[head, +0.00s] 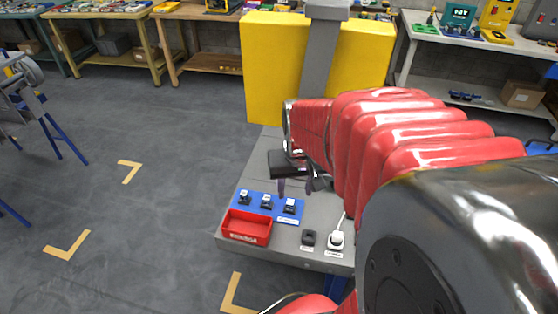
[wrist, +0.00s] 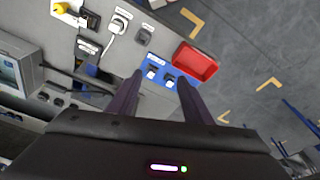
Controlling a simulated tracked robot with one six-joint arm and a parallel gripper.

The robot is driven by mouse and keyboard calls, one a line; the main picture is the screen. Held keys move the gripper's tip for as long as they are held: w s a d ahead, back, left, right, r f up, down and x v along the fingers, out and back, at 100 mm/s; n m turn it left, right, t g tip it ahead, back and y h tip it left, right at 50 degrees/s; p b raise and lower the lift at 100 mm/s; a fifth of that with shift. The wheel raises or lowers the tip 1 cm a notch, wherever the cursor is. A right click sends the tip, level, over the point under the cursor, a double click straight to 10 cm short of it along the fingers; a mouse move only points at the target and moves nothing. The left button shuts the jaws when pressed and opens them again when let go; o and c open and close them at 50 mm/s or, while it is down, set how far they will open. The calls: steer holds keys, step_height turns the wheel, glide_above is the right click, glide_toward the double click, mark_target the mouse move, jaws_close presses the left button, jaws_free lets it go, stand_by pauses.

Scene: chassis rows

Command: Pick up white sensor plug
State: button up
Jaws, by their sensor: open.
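The white sensor plug (head: 336,239) sits near the front right of the grey bench (head: 283,252), with a white cable running up from it. In the wrist view the white plug (wrist: 117,25) is at the upper left, away from my fingers. My gripper (head: 295,186) hangs above the bench, behind the blue pad in the head view. In the wrist view my gripper (wrist: 160,79) is open, its two dark fingers apart with nothing held between them.
A black block (head: 308,238) is just left of the plug. A blue pad (head: 279,207) carries black-and-white connectors beside a red tray (head: 247,227). A yellow panel (head: 272,65) stands behind. In the wrist view a yellow knob (wrist: 60,8) is near the plug.

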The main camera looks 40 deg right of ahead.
steer(key=s+d+f+m+g, duration=0.1)
steer(key=s+d+f+m, duration=0.1)
steer(key=d+f, duration=0.4)
steer(key=m+g+y, duration=0.1)
steer(key=m, duration=0.1)
glide_above(338, 233)
step_height(338, 233, down, 6)
steer(key=shift+s, duration=0.2)
steer(key=shift+f, duration=0.1)
steer(key=shift+f, duration=4.25)
steer(key=shift+w+f, duration=0.15)
steer(key=shift+f, duration=2.45)
